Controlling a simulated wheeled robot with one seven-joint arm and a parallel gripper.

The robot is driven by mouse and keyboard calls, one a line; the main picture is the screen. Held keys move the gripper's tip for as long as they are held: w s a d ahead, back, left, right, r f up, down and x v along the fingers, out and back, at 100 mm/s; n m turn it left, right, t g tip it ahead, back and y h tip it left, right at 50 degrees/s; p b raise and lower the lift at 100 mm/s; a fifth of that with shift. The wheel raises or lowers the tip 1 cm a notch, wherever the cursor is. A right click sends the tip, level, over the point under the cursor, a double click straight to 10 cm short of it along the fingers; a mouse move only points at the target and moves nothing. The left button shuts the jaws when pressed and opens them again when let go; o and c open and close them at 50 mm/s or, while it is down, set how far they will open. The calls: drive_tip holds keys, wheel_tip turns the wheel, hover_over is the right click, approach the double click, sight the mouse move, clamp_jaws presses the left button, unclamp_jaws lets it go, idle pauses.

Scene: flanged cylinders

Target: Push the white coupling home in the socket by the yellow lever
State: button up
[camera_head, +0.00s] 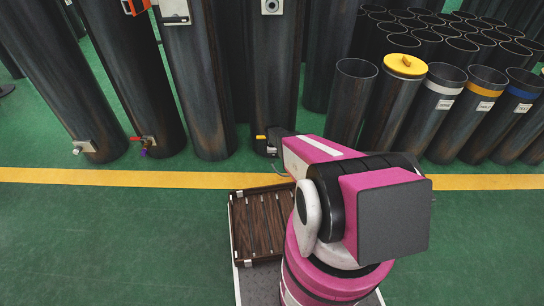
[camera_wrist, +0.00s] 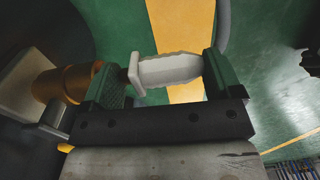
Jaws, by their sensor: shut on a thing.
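The white coupling (camera_wrist: 170,70) lies between the two green fingers of my gripper (camera_wrist: 165,78) in the wrist view, with its flanged end toward the left. My gripper is shut on it. A brown, copper-coloured socket (camera_wrist: 66,85) is just left of the left finger; that finger hides the space between coupling and socket, so I cannot tell if they touch. In the head view the yellow lever (camera_head: 261,137) shows low on a dark cylinder, beside my gripper's dark end. A small yellow piece (camera_wrist: 65,148) also shows at lower left in the wrist view. My arm hides the coupling in the head view.
Tall dark cylinders stand close around. One at left has a red lever (camera_head: 137,139), another a pale fitting (camera_head: 84,147). A yellow-capped cylinder (camera_head: 405,66) stands at right. A brown slatted tray (camera_head: 262,225) is by my base. Green floor with a yellow stripe (camera_head: 120,177) is open at left.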

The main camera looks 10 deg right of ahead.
drive_tip(key=shift+w, duration=0.45)
idle(3.2)
drive_tip(key=shift+s, duration=0.35)
drive_tip(key=shift+s+a, duration=0.25)
drive_tip(key=shift+s, duration=1)
drive_tip(key=shift+s+a, duration=0.25)
drive_tip(key=shift+s, duration=1)
